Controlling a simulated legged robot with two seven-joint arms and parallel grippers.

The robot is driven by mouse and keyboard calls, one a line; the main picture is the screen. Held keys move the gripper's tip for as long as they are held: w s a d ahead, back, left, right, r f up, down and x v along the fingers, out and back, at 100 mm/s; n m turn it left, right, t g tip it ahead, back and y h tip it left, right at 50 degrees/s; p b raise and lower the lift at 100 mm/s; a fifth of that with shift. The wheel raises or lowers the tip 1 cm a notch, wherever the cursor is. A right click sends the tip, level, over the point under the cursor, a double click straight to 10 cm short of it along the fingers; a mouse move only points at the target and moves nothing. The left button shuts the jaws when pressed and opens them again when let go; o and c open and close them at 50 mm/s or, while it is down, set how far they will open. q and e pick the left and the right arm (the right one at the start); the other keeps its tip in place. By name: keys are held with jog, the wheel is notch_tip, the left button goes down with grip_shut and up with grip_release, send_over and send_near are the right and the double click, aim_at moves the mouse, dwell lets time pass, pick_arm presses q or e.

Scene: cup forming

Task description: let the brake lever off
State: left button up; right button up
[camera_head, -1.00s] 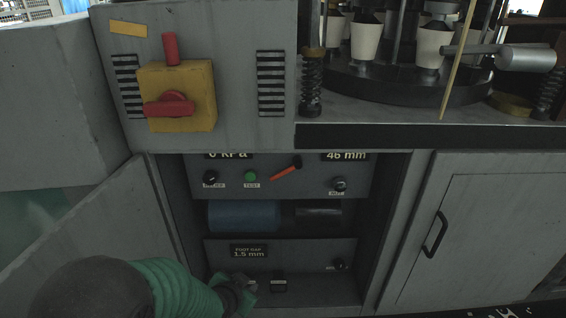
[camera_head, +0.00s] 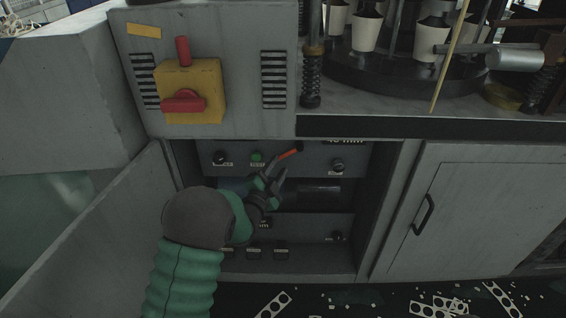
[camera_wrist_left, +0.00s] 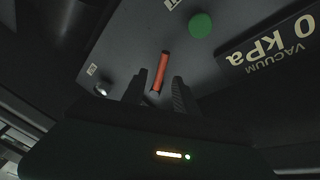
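The red-orange lever (camera_head: 289,154) with a dark end is on the panel inside the open cabinet, slanting up to the right. No label names it as the brake lever. My left gripper (camera_head: 277,176) reaches into the cabinet just below the lever. In the left wrist view, the lever (camera_wrist_left: 161,72) shows between and beyond the fingertips of my left gripper (camera_wrist_left: 160,90). The fingers are apart, with gaps on both sides of the lever; I cannot tell whether either touches it. My right gripper is not in view.
A green button (camera_head: 257,157) and black knobs (camera_head: 220,158) (camera_head: 338,165) sit on the same panel. The open cabinet door (camera_head: 100,235) stands at left. A yellow box with a red switch (camera_head: 190,90) is above. Scrap strips (camera_head: 272,304) lie on the floor.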

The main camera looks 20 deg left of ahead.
aim_at(286, 155)
pick_arm(q)
jog(key=w, duration=0.5)
jog(key=shift+w+d+b, duration=0.1)
jog(key=shift+d+b, duration=0.05)
jog(key=shift+b, duration=0.25)
jog(key=c, duration=0.7)
grip_shut()
jog(key=shift+f, duration=0.25)
